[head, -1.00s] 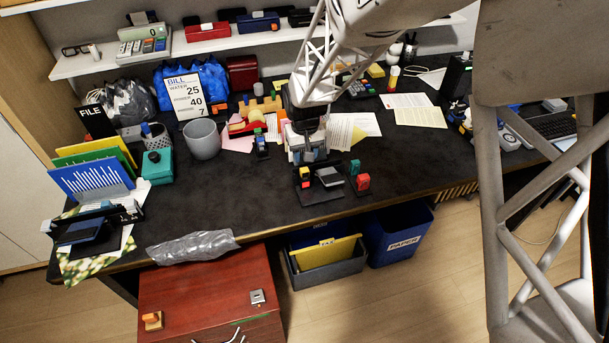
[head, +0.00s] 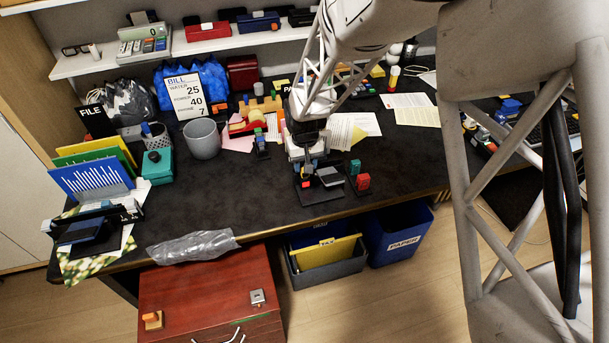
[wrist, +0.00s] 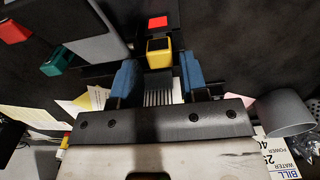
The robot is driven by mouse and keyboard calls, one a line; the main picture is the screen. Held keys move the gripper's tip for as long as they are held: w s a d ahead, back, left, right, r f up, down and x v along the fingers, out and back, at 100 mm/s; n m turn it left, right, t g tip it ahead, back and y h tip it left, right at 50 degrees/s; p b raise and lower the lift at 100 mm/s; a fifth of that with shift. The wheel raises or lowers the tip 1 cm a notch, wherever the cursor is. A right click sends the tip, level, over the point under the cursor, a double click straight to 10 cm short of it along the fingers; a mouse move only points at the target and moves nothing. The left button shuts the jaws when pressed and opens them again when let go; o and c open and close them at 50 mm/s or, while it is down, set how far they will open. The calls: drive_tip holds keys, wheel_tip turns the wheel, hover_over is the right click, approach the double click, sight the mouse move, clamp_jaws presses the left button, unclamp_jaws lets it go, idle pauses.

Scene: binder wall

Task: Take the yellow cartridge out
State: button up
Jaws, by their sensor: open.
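The yellow cartridge (wrist: 158,52) is a small block with a dark recessed face, seen in the wrist view just beyond my fingertips, centred between them. It sits on a dark base, in line with a red block (wrist: 158,22). My gripper (wrist: 159,72) is open, with one blue finger pad on each side and a gap between. I cannot tell whether either pad touches the cartridge. In the head view my gripper (head: 307,166) is low over the back of the small black stand (head: 318,196) and mostly hides the cartridge.
A grey tilted plate (head: 330,177) stands right of the cartridge on the stand. A red and teal piece (head: 363,182) stands further right. A small blue-topped black piece (head: 261,144) is to the left. A grey cup (head: 202,139) is further left.

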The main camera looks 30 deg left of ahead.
drive_tip(key=shift+f, duration=1.55)
drive_tip(key=c, duration=0.7)
drive_tip(key=shift+r, duration=5.05)
